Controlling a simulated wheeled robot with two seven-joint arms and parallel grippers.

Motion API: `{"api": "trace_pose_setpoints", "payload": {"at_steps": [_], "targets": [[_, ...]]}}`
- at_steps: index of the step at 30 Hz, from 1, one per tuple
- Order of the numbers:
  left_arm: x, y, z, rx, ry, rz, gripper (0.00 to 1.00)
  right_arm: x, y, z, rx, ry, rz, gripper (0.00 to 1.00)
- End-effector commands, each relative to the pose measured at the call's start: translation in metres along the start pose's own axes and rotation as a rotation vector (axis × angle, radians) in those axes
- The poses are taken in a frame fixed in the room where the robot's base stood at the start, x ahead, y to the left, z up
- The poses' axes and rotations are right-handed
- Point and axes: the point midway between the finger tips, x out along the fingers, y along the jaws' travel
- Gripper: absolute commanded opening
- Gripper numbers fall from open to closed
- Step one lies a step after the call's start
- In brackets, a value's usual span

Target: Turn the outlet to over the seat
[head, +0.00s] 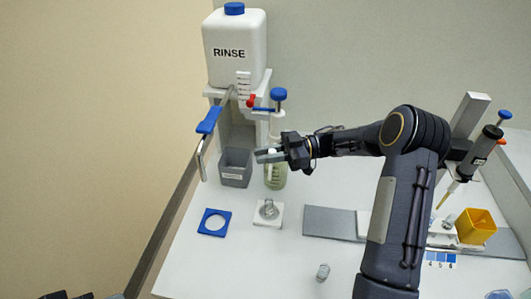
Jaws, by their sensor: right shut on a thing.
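A white dispenser with a blue knob (278,94) stands on a bottle of greenish liquid (275,177). My right gripper (268,155) is shut at the bottle's upper part, on a small pale part that looks like the dispenser's outlet; the jaws largely hide it. In front on the bench is a small white square seat (261,222) with a clear glass vessel (269,209) on it. A blue square plate with a round hole (207,229) lies to its left. I cannot tell which the outlet points at. My left gripper is not in view.
A white RINSE tank (235,50) stands on a stand behind, with a blue-handled bent metal tube (208,121) hanging at left. A grey bin (235,168) is beside the bottle.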

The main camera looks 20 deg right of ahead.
Motion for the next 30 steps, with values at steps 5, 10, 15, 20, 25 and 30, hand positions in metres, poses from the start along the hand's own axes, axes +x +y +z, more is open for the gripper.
{"api": "trace_pose_setpoints", "payload": {"at_steps": [5,10,15,20,25,30], "targets": [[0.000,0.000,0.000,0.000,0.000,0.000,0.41,0.000,0.000,-0.001,-0.001,0.001,-0.004,0.00],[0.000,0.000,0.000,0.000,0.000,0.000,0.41,0.000,0.000,-0.001,-0.001,0.001,-0.003,0.00],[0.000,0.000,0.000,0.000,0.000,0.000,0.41,0.000,0.000,-0.001,-0.001,0.001,-0.002,0.38],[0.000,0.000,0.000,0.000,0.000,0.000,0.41,0.000,0.000,0.000,-0.001,0.000,-0.002,0.41],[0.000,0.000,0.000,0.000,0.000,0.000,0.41,-0.003,0.000,0.000,-0.001,0.000,-0.001,0.41],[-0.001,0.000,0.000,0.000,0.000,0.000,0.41,-0.024,0.001,0.000,-0.001,-0.001,0.002,0.41]]}}
